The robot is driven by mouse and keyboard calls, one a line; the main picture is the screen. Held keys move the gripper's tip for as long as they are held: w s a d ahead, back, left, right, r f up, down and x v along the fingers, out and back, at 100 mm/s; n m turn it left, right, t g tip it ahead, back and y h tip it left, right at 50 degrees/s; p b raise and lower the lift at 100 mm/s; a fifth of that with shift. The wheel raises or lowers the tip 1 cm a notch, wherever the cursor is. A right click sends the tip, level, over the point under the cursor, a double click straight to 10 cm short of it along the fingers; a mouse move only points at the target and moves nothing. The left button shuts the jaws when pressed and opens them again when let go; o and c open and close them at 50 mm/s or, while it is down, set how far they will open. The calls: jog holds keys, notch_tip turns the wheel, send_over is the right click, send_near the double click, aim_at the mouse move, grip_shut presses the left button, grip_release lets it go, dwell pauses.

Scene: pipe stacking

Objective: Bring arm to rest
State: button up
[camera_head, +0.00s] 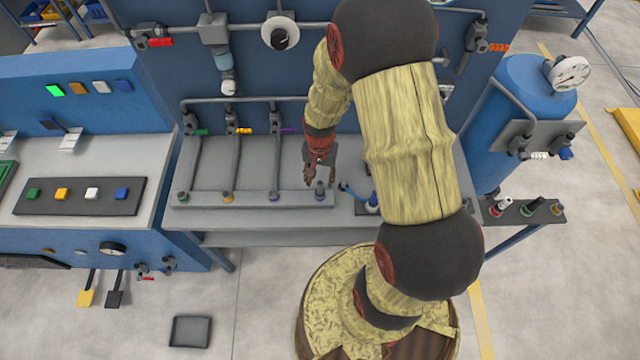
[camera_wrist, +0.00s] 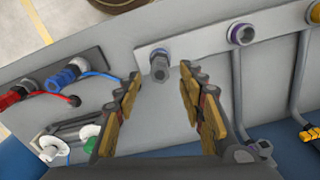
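My gripper (camera_head: 319,172) hangs over the right end of the grey pipe bar on the workbench. In the wrist view my gripper (camera_wrist: 160,95) has its two fingers apart with nothing between them. A grey fitting with a blue ring (camera_wrist: 160,66) stands on the bar just beyond the fingertips, and it also shows in the head view (camera_head: 320,190). My arm covers the right part of the bench in the head view.
The bar (camera_head: 250,200) carries several pipe ends with coloured rings. Blue and red connectors (camera_wrist: 62,76) lie on a grey holder beside it. A blue tank (camera_head: 520,90) with a gauge stands at the right. A blue console (camera_head: 75,75) stands at the left.

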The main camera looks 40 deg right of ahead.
notch_tip(320, 180, up, 7)
dwell(0.3)
jog(key=shift+f, duration=0.1)
jog(key=shift+s+a+n, duration=0.1)
jog(key=shift+s+n, duration=0.3)
jog(key=shift+n, duration=0.1)
jog(key=s+a+r+n+t+b, duration=0.2)
jog(key=s+a+r+n+b, duration=0.2)
jog(key=r, duration=0.5)
jog(key=s+a+r+n+t+b, duration=0.3)
jog(key=s+a+r+b, duration=0.3)
jog(key=r, duration=0.3)
jog(key=shift+s+a+r+n+t, duration=0.3)
jog(key=shift+s+a+n, duration=0.45)
jog(key=shift+a+n, duration=0.15)
